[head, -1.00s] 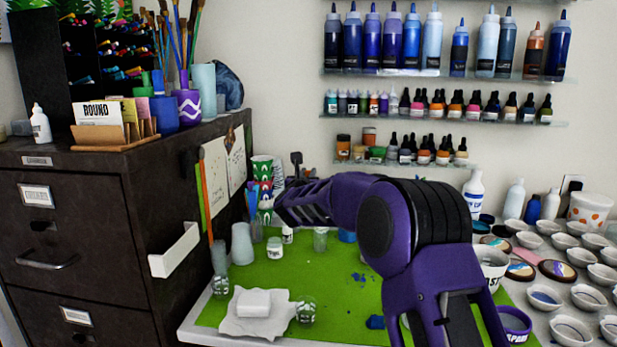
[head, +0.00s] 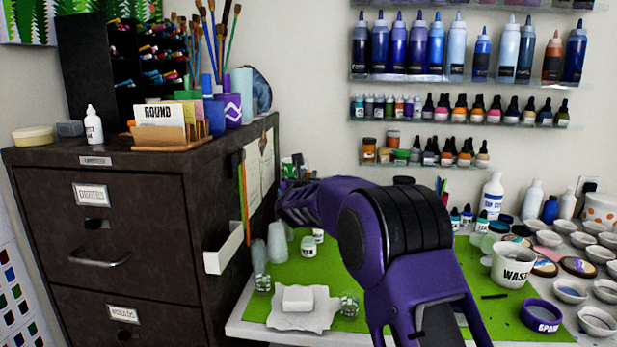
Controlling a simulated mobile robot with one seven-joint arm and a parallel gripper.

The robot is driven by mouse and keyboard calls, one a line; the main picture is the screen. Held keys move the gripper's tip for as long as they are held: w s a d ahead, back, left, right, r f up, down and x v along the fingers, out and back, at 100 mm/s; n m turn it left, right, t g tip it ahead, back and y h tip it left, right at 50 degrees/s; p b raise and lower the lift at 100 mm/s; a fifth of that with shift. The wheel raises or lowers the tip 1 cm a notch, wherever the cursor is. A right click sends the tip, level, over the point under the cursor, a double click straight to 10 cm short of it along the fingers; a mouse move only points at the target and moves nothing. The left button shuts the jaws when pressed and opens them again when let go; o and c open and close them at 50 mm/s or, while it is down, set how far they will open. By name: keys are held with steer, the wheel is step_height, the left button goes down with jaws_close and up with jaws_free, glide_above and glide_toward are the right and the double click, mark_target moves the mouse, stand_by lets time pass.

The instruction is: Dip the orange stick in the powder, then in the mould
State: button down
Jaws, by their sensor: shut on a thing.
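My gripper (head: 290,205) is at the far end of my purple arm, beside the right side of the dark cabinet and above the back left of the green mat. Its fingers point away and what they hold is hidden. A thin orange stick (head: 242,205) shows upright against the cabinet side, beside a green one and apart from my gripper. I cannot tell whether it is the task's stick. A purple bowl lettered "SPAR" (head: 541,318) stands at the front right; its contents are unclear. A white block (head: 297,298) lies on a white sheet; I cannot identify the mould.
The dark cabinet (head: 100,215) blocks the left, with a white holder (head: 222,252) on its side. Small clear cups (head: 349,304) stand near the white sheet. A "WASTE" cup (head: 512,265) and several white bowls (head: 599,320) crowd the right. Part of the green mat (head: 485,275) is clear.

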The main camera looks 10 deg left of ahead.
steer(key=shift+f+b, duration=0.7)
steer(key=shift+f, duration=1.85)
step_height(320, 180, down, 2)
steer(key=shift+f+b, duration=0.25)
steer(key=shift+b, duration=1)
steer(key=shift+f+p, duration=0.3)
steer(key=shift+f, duration=0.5)
steer(key=shift+r, duration=0.1)
steer(key=shift+r, duration=2.15)
steer(key=shift+r+p, duration=1.15)
steer(key=shift+r, duration=1.35)
steer(key=shift+s+f, duration=0.1)
